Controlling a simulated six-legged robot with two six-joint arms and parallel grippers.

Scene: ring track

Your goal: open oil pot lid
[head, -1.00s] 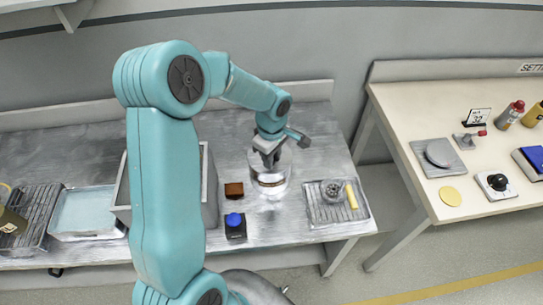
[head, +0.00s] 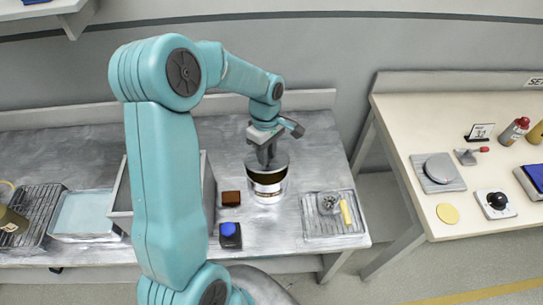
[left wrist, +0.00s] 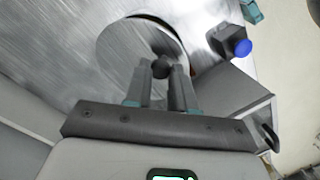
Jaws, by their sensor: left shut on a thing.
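The oil pot (head: 267,192) stands on the metal counter, right of the middle, with a pale label band on its side. Its round grey lid (head: 282,162) is above it, and a dark band shows between lid and label in the head view. My left gripper (head: 266,160) points down over the pot, shut on the lid's knob. In the left wrist view the dark knob (left wrist: 160,68) sits between the fingertips, with the grey lid disc around it. A dark crescent shows past the lid's far edge. My right gripper is not in view.
A brown block (head: 231,198) and a blue button on a black box (head: 230,235) lie left of the pot. A ridged tray (head: 315,228) holding a round metal part and a yellow stick is to the right. A grey bin (head: 208,190) stands left.

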